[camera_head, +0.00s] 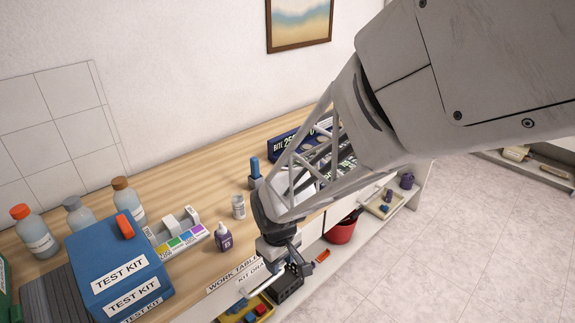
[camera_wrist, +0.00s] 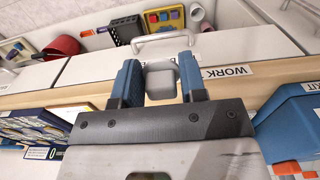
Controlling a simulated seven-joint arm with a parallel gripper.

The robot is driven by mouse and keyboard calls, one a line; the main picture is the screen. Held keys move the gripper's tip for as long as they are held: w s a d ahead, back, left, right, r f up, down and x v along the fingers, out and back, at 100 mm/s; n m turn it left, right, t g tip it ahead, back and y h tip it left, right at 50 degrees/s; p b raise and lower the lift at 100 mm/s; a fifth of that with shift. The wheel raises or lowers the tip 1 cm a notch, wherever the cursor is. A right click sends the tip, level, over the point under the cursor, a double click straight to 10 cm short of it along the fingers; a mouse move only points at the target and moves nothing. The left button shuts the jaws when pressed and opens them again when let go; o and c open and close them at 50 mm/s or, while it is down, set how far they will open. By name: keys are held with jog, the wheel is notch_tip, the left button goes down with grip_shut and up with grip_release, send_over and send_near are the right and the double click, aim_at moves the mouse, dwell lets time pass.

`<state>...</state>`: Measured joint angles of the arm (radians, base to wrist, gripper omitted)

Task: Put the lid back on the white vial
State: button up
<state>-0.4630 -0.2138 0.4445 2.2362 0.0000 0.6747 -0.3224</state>
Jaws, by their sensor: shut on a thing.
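The white vial (camera_head: 238,207) stands upright on the wooden table, behind the dark purple bottle; its top is too small to tell clearly. My gripper (camera_head: 292,262) is at the front edge of the table, in front and to the right of the vial, apart from it. In the wrist view its two blue fingers (camera_wrist: 160,82) are shut on a small pale grey, rounded block, which looks like the lid (camera_wrist: 161,84). The lid cannot be made out in the head view. The vial cannot be made out in the wrist view.
The purple bottle (camera_head: 223,237) stands near the vial. A color strip holder (camera_head: 178,238) and blue test kit box (camera_head: 115,262) are to the left. A blue-topped block (camera_head: 254,174) stands behind. Below the table edge are a yellow tray (camera_head: 234,314) and red bucket (camera_head: 341,231).

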jog(key=w+a+r, duration=0.5)
jog(key=w+a, duration=0.1)
jog(key=w, duration=0.5)
jog(key=w+a+r, duration=0.5)
jog(key=w+a, duration=0.2)
jog(key=w, duration=0.3)
jog(key=shift+w+a+r, duration=0.15)
jog(key=shift+w+r, duration=0.1)
jog(key=shift+w, duration=0.15)
jog(key=shift+f, duration=0.15)
notch_tip(320, 180, down, 6)
jog(key=shift+f, duration=0.25)
dwell(2.3)
jog(key=o, duration=1.4)
jog(key=shift+o, duration=0.2)
jog(key=shift+r, duration=0.2)
